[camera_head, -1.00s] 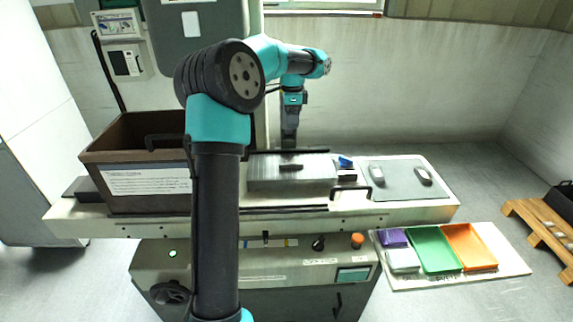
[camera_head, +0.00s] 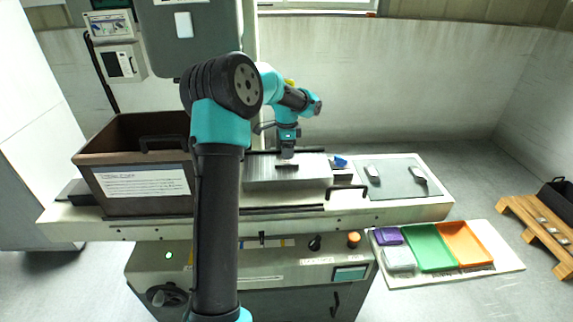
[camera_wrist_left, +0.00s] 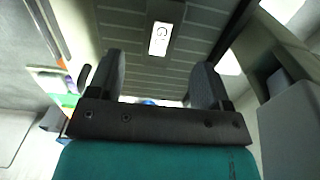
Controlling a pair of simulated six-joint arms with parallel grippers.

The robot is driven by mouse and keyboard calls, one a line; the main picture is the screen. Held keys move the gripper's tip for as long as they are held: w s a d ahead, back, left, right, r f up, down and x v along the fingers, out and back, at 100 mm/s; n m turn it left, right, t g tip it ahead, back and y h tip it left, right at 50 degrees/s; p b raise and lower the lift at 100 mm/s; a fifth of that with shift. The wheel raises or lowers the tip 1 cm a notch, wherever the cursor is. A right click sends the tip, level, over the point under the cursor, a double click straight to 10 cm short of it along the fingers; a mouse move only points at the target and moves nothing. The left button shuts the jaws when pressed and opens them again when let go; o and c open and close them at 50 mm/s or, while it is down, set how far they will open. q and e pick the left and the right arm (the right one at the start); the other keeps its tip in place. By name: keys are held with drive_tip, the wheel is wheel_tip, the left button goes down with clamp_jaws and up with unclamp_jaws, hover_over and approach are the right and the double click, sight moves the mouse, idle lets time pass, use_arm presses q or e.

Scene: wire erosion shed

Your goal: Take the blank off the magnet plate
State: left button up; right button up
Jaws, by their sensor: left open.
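The magnet plate (camera_head: 260,176) is a grey metal block in the middle of the bench; in the left wrist view its surface (camera_wrist_left: 120,30) looks striped. The blank (camera_head: 288,166) is a small dark bar on top of it in the head view. In the left wrist view a small piece with a white marked face (camera_wrist_left: 159,38), apparently the blank, shows beyond and between the fingers. My left gripper (camera_head: 287,156) is over the plate, just above the blank; its two dark fingers (camera_wrist_left: 156,75) are apart with nothing between them. Contact with the blank cannot be made out. My right gripper is not in view.
A brown open box (camera_head: 145,148) stands left on the bench. A grey mat (camera_head: 396,183) with two small items and a blue object (camera_head: 340,162) are right of the plate. Purple, green (camera_head: 429,248) and orange (camera_head: 465,243) trays lie on a lower board at front right.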

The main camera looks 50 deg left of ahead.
sight(287, 162)
use_arm(q)
drive_tip(key=shift+f, duration=0.1)
drive_tip(key=shift+f, duration=2.6)
drive_tip(key=c, duration=1.3)
drive_tip(key=shift+c, duration=0.2)
drive_tip(key=shift+r, duration=0.2)
